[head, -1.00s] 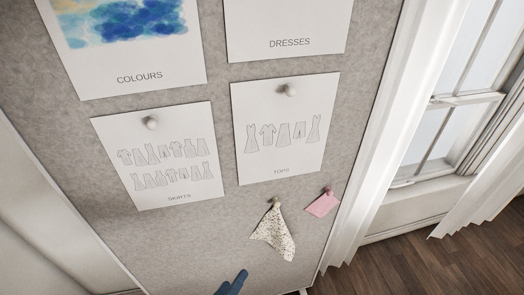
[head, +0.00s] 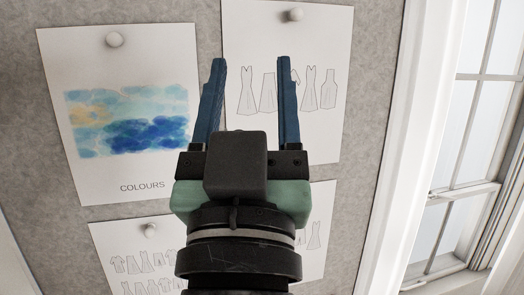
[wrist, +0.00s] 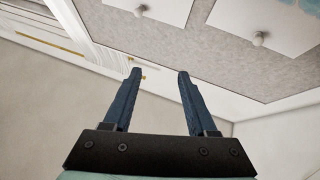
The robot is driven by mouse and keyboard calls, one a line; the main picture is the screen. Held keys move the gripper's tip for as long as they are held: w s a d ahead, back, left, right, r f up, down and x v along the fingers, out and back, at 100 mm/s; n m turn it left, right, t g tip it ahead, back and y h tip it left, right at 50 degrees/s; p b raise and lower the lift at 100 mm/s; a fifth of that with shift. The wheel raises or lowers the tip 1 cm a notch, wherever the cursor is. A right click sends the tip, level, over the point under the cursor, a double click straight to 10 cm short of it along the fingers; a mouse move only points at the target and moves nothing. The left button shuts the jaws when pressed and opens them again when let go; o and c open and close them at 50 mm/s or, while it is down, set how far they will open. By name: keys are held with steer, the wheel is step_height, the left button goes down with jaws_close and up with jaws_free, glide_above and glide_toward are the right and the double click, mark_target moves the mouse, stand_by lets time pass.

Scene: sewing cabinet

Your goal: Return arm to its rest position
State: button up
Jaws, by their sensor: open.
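My gripper (head: 249,65) is in the middle of the head view, pointing up the picture, with its two blue fingers wide apart. It is open and nothing is between the fingers. It stands in front of a grey pinboard (head: 210,215) and hides parts of the sheets behind it. In the wrist view my gripper (wrist: 158,73) also shows open and empty, with the pinboard (wrist: 190,52) beyond the fingertips.
The pinboard carries a COLOURS sheet (head: 125,120), a sheet of dress drawings (head: 320,50) and lower sheets (head: 135,262). A window (head: 470,130) is at right. White furniture with gold-coloured strips (wrist: 50,45) stands at upper left in the wrist view.

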steer(key=s+d+r+t, duration=0.1)
steer(key=s+r+t, duration=0.1)
steer(key=s+r, duration=0.3)
steer(key=shift+r, duration=0.45)
stand_by(0.9)
